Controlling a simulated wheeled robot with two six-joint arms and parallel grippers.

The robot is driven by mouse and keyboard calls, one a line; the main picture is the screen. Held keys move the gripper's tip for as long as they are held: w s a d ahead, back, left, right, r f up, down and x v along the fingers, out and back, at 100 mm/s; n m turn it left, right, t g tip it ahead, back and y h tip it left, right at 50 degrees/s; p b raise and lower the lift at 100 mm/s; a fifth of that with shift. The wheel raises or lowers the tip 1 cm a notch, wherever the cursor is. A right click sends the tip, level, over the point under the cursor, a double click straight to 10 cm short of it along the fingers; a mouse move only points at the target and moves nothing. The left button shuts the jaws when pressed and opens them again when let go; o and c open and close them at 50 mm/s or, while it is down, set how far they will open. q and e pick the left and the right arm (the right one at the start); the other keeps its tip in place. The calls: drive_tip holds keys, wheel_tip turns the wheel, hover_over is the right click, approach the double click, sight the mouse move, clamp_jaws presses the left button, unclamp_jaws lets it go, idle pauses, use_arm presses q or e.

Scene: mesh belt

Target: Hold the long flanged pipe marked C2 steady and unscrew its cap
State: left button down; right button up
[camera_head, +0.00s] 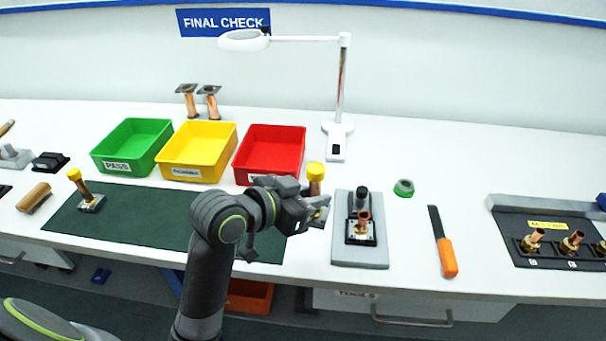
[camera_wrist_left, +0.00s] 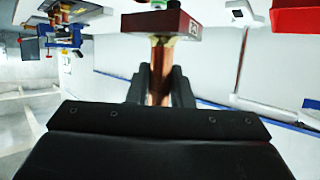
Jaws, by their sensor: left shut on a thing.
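My left gripper (camera_head: 314,204) is shut on an upright copper pipe with a yellow cap (camera_head: 316,171), near the right end of the green mat. The fingers hide the middle of the pipe; its flange (camera_head: 318,218) shows partly below them. A second yellow-capped pipe (camera_head: 80,188) stands tilted on the left of the mat. My right gripper is not in view.
Green (camera_head: 128,147), yellow (camera_head: 197,150) and red (camera_head: 270,152) trays stand behind the mat (camera_head: 140,215). A grey plate (camera_head: 360,258) with a fixture lies right of the gripper. An orange-handled tool (camera_head: 446,257) lies further right. Clear table lies between them.

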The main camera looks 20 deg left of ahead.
use_arm(q)
drive_tip(key=s+d+f+m+g+h, duration=0.2)
drive_tip(key=d+f+m+g+h, duration=0.1)
drive_tip(key=d+f+m+g, duration=0.2)
drive_tip(key=s+d+f+m+g+h, duration=0.2)
drive_tip(key=d+f+m+g+h, duration=0.2)
drive_tip(key=f, duration=0.4)
drive_tip(key=shift+s+d+m+g, duration=0.35)
drive_tip(key=shift+m+g, duration=0.35)
drive_tip(key=shift+m, duration=0.3)
